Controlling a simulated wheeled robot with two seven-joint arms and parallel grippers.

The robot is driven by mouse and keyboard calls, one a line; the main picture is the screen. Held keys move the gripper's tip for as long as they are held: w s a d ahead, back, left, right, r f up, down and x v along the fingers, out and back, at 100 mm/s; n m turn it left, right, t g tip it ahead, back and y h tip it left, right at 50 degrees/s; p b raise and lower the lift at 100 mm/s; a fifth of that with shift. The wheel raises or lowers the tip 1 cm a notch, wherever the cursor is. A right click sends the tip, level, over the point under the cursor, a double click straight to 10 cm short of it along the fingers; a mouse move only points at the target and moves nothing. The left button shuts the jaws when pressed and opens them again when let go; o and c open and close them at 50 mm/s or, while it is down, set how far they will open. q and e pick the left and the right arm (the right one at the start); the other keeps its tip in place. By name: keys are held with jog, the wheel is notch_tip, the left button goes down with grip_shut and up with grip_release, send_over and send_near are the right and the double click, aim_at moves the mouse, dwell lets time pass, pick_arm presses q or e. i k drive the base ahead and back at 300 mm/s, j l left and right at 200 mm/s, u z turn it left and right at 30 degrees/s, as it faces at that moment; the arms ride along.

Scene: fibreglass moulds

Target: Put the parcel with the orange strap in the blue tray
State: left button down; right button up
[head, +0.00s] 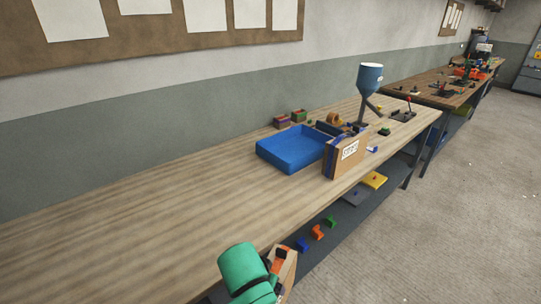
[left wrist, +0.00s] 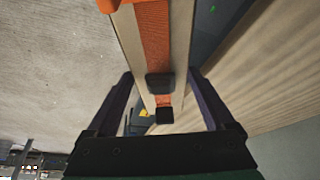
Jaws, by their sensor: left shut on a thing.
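The parcel with the orange strap (left wrist: 153,38) is a tan box with an orange band along it. It fills the upper middle of the left wrist view, between the fingers of my left gripper (left wrist: 161,98), which is shut on it. In the head view, part of the parcel (head: 289,272) shows at the bottom beside my green left wrist, off the front edge of the bench. The blue tray (head: 291,150) lies on the bench farther back and looks empty. My right gripper is not in view.
A cardboard box with a white label (head: 349,149) stands at the tray's right front. Small bins (head: 298,116) and a blue hopper (head: 370,78) are behind. The bench top (head: 130,222) left of the tray is clear. A lower shelf holds small coloured parts (head: 317,232).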

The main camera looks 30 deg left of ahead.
aim_at(304, 151)
jog(key=i+l+u, duration=0.1)
jog(key=i+l, duration=0.2)
jog(key=i+l+u, duration=0.15)
jog(key=i+l, duration=0.15)
jog(key=l, duration=0.15)
jog(key=i+l+u, duration=0.1)
jog(key=i+l, duration=0.15)
jog(key=l, duration=0.2)
